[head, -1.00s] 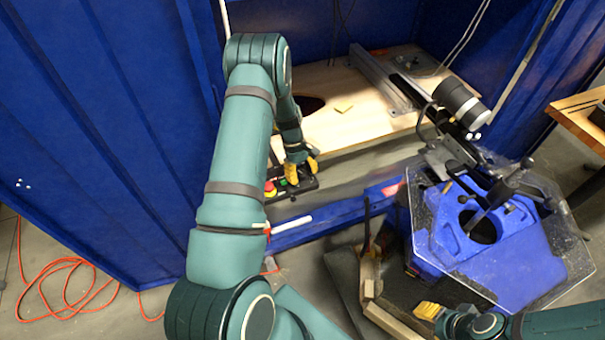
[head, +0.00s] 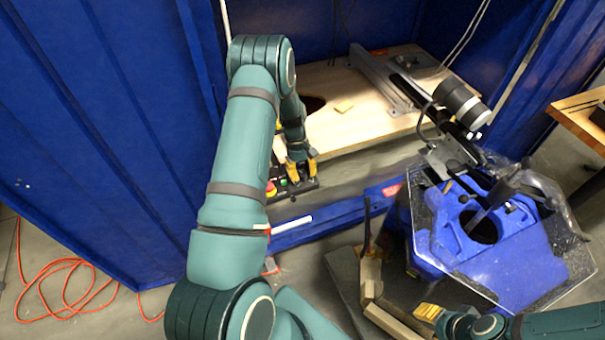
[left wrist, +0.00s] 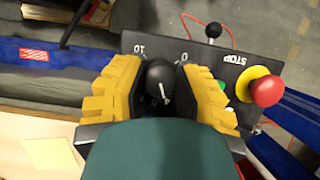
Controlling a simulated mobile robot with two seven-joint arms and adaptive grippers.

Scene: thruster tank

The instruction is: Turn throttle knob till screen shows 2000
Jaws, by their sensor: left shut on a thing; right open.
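In the left wrist view a round black throttle knob (left wrist: 160,82) with a white pointer line sits on a dark control panel (left wrist: 180,43) marked 10, 0 and STOP. My left gripper (left wrist: 163,88) has its yellow fingers on both sides of the knob and is shut on it. In the head view my left gripper (head: 298,172) is at the same panel (head: 306,186) on the tank's front edge. My right gripper (head: 428,312) is open and empty at the lower right, well away from the panel. No screen reading can be made out.
Beside the knob are a red stop button (left wrist: 267,91), a green button and a small black-topped lever (left wrist: 213,31). A blue machine (head: 500,240) under a clear guard stands at the right. A wooden board (head: 350,115) lies behind the panel.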

